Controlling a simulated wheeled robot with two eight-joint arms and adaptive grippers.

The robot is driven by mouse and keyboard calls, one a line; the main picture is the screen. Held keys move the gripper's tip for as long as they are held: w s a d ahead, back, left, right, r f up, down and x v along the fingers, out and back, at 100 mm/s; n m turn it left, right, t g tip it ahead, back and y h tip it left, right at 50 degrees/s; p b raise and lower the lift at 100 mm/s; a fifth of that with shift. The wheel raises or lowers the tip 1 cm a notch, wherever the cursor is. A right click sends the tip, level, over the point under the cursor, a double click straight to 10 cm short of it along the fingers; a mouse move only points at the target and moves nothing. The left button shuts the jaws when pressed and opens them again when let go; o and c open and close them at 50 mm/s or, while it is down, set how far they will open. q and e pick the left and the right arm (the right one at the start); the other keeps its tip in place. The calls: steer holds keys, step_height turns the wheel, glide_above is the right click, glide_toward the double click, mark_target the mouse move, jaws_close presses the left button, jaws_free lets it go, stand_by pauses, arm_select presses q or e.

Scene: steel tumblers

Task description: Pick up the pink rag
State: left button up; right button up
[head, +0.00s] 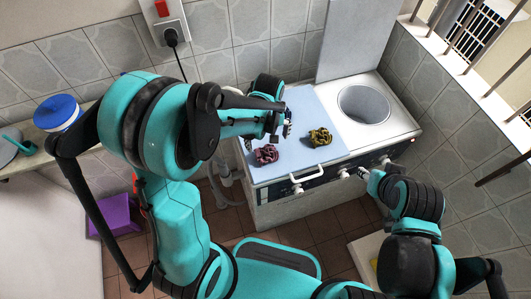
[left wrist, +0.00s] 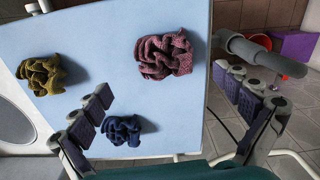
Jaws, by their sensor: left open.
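The pink rag (head: 266,154) lies crumpled on the light blue board (head: 303,103), near its front left corner. In the left wrist view the pink rag (left wrist: 164,56) lies beyond my fingertips, between their lines and apart from both. My left gripper (head: 280,122) is over the board's left part, behind the pink rag; the left wrist view shows its fingers (left wrist: 163,86) spread and empty. A dark blue rag (left wrist: 122,130) lies between them, nearer the left finger. An olive rag (head: 320,137) lies to the right. My right gripper (head: 368,178) is before the stove's front; its jaws are unclear.
The stove's round opening (head: 363,104) is right of the board. Knobs (head: 344,173) and a white handle (head: 308,177) stick out in front. A wall socket with a plug (head: 171,37) is behind. A purple bin (head: 116,214) stands on the floor at left.

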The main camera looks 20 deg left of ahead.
mark_target(266, 151)
arm_select(q)
steer(key=f, duration=0.1)
steer(key=f+b, duration=0.1)
steer(key=f, duration=0.1)
steer(key=f+b, duration=0.1)
steer(key=f, duration=0.1)
steer(key=shift+s+a+f, duration=0.1)
steer(key=shift+s+a, duration=0.05)
steer(key=shift+s, duration=0.15)
steer(key=shift+f, duration=0.45)
steer(key=c, duration=1.2)
